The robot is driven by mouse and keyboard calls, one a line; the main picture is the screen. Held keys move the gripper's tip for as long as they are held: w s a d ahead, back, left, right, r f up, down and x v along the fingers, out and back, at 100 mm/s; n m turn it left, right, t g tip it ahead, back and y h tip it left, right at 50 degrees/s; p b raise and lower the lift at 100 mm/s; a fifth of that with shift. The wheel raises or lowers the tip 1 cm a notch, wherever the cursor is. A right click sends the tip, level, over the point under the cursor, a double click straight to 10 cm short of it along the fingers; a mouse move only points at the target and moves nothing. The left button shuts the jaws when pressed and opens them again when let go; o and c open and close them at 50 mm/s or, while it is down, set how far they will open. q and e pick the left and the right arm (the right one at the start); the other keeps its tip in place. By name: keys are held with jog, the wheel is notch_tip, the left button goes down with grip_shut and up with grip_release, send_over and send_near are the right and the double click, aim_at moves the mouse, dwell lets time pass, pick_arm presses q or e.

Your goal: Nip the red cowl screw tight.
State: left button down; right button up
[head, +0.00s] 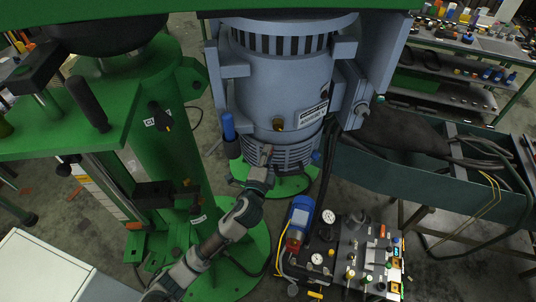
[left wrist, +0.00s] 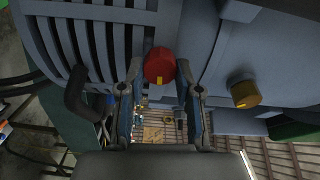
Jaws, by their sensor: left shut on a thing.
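The red cowl screw (left wrist: 160,63) is a red faceted knob with a small yellow mark, on the grey-blue motor housing beside its slotted grille. In the left wrist view it sits between the two fingertips of my left gripper (left wrist: 159,75), which is shut on it. In the head view my left gripper (head: 266,153) reaches up to the lower part of the motor housing (head: 275,85). The red screw cannot be made out there. My right gripper is in neither view.
A brass-coloured knob (left wrist: 245,94) stands on the housing to the right of the red screw, and a dark bent handle (left wrist: 80,97) is to its left. A green column machine (head: 160,130) stands left of my arm. A pump unit (head: 355,260) with gauges is at lower right.

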pick_arm(q)
jog(key=shift+w+a+r+m, duration=0.1)
jog(key=shift+r+m, duration=0.1)
jog(key=shift+m, duration=1.65)
jog(key=shift+a+r+m, duration=0.1)
jog(key=shift+r+m, duration=0.05)
jog(key=shift+m, duration=1.7)
jog(key=c, duration=0.8)
grip_release()
jog(key=shift+c, duration=0.2)
jog(key=shift+o, duration=0.3)
jog(key=shift+f, duration=0.15)
jog(key=shift+f, duration=0.1)
